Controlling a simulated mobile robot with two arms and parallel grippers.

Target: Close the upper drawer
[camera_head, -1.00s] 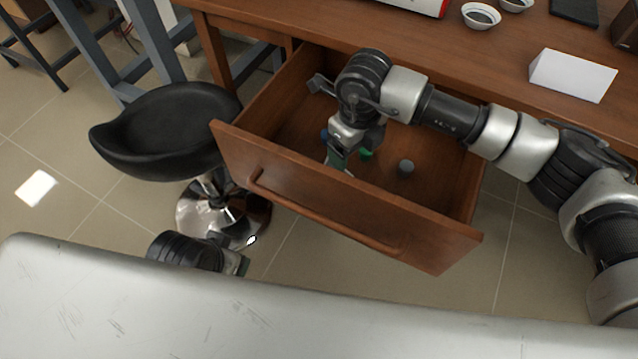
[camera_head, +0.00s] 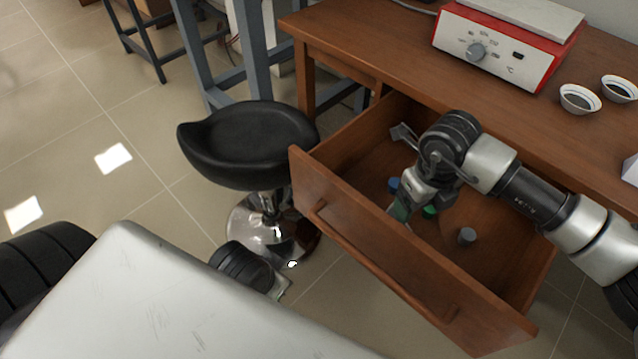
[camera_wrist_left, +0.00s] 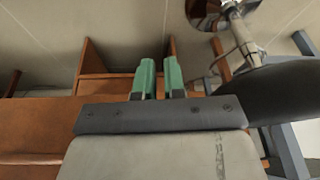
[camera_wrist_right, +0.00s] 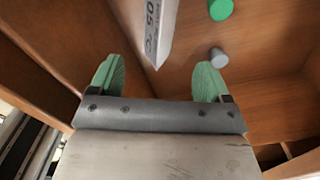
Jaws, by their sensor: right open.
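The upper drawer (camera_head: 400,250) is wooden and pulled out from the desk, its front panel with a long bar handle (camera_head: 385,262) facing me. My right gripper (camera_head: 402,208) reaches down into the drawer, close behind the front panel; contact is unclear. In the right wrist view its green fingers (camera_wrist_right: 157,80) are wide apart, with no object gripped. My left gripper (camera_head: 280,288) is low beside the stool, mostly hidden by my body. In the left wrist view its green fingers (camera_wrist_left: 160,80) are close together and empty, with drawer wood beyond.
Small blue (camera_head: 393,185), green (camera_head: 430,212) and grey (camera_head: 467,236) cylinders stand in the drawer. A black stool (camera_head: 250,140) stands left of the drawer. A red-and-white device (camera_head: 500,45) and bowls (camera_head: 580,98) are on the desk.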

